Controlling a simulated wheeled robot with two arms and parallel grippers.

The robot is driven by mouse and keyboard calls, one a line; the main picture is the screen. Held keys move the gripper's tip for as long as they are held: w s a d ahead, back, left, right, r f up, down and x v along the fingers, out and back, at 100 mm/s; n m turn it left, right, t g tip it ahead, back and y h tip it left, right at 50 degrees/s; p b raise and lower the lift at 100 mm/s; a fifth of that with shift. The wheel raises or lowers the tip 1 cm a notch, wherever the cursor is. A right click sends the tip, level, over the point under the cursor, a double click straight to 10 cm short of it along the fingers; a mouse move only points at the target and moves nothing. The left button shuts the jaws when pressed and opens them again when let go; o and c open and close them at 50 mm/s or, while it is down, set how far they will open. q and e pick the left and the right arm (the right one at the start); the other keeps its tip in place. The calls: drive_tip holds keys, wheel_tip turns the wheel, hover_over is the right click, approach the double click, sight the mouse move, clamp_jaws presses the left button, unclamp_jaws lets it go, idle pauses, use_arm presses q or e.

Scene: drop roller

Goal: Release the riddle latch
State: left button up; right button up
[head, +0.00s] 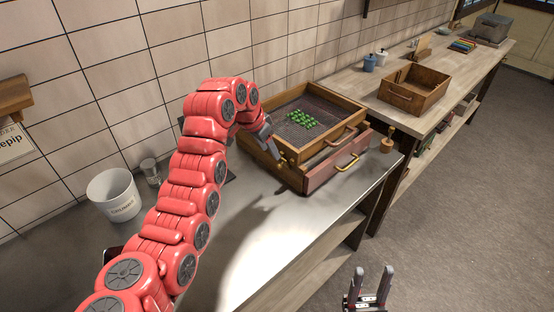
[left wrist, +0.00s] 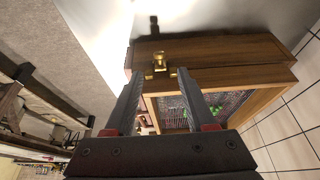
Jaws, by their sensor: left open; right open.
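The riddle (head: 345,108) is a wooden frame with a mesh bottom and green pieces on it. It sits on a wooden box (head: 325,174) with a reddish front and brass handle. A small brass latch (head: 283,164) is on the box's left side; it shows clearly in the left wrist view (left wrist: 159,62). My left gripper (head: 271,148) is open at that side. In the left wrist view its fingers (left wrist: 160,76) stand apart either side of the latch, which looks just beyond the tips. Contact cannot be told. My right gripper (head: 372,270) is open and empty, low in front.
A white bucket (head: 113,194) and a glass jar (head: 151,171) stand left on the metal bench (head: 258,222). A wooden tray (head: 414,91) and blue and white jars (head: 369,63) are on the far bench. The metal bench's front strip is clear.

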sight(278, 165)
use_arm(q)
drive_tip(key=p+x, duration=0.2)
drive_tip(key=x, duration=0.4)
drive_tip(key=shift+d+f, duration=0.1)
drive_tip(key=shift+f, duration=0.2)
drive_tip(key=shift+x, duration=0.95)
clamp_jaws()
